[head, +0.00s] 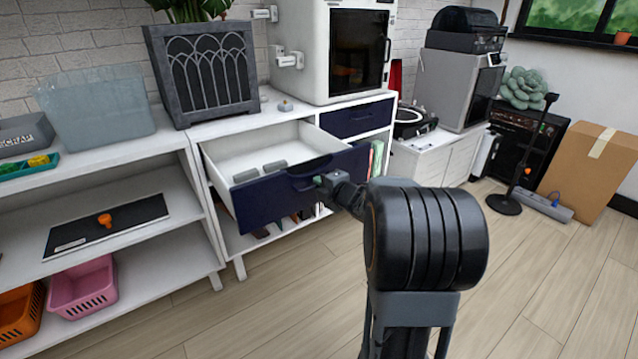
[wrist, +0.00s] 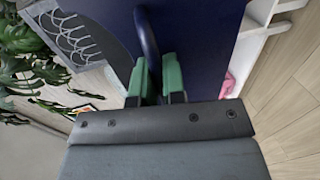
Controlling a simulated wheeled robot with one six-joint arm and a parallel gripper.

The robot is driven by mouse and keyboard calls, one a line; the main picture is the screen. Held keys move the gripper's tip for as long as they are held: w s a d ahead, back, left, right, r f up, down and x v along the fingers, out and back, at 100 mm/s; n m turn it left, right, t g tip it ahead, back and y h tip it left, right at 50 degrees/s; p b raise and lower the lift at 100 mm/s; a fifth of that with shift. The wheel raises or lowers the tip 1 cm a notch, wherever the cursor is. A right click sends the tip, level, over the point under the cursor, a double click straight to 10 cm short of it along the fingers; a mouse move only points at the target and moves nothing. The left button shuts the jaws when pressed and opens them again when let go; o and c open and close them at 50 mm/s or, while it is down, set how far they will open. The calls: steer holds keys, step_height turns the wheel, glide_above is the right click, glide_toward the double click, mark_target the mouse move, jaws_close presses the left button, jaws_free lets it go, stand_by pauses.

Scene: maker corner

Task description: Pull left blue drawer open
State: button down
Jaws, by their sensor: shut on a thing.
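The left blue drawer (head: 290,190) stands pulled well out of the white cabinet (head: 225,127) in the head view, with its white inside showing. A few small grey items (head: 260,171) lie in it. Its dark blue front also fills much of the wrist view (wrist: 205,45). My gripper (head: 322,181) is at the handle on the drawer front. In the wrist view its two green fingertips (wrist: 157,78) are shut on the dark blue handle (wrist: 146,40), one on each side. My arm hides part of the floor in front.
A second blue drawer (head: 356,117) to the right is shut. A white 3D-printer-like machine (head: 312,50) and a grey arched planter (head: 203,68) stand on the cabinet. Left is a white shelf (head: 150,185) with bins. The wooden floor (head: 290,300) in front is clear.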

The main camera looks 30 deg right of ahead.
steer(key=shift+a, duration=0.1)
steer(key=c, duration=1.2)
jaws_free()
steer(key=shift+p+v, duration=2.05)
steer(key=shift+v, duration=4.9)
